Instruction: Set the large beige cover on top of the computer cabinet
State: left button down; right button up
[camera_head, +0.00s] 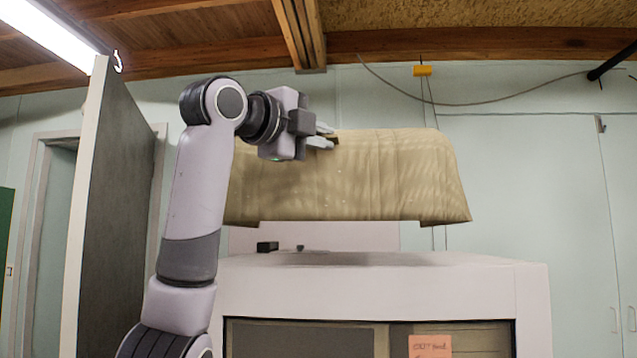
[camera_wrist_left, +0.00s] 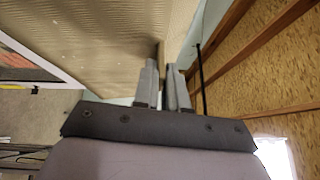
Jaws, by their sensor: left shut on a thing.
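The large beige cover (camera_head: 370,178) hangs in the air above the computer cabinet (camera_head: 385,287), with a visible gap between its lower edge and the cabinet's white top. It looks roughly level. My left gripper (camera_head: 328,138) is shut on the cover near its top edge, on the side facing me. In the left wrist view the gripper's fingers (camera_wrist_left: 166,88) pinch a small part of the cover (camera_wrist_left: 100,38). The cover's left part is hidden behind my left arm. My right gripper is not in view.
A small black object (camera_head: 267,246) lies on the cabinet top at the left. A tall dark panel (camera_head: 118,200) stands left of my arm. An orange note (camera_head: 430,345) is on the cabinet front. Cables hang on the wall behind.

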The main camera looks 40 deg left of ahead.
aim_at(336, 184)
pick_arm(q)
jog(key=shift+f, duration=3.65)
jog(key=c, duration=1.2)
grip_release()
jog(key=s+b, duration=0.1)
jog(key=s, duration=0.3)
jog(key=s+b, duration=0.1)
jog(key=s, duration=0.7)
jog(key=shift+a+f+b, duration=0.15)
jog(key=shift+f+b, duration=0.2)
jog(key=shift+b, duration=0.05)
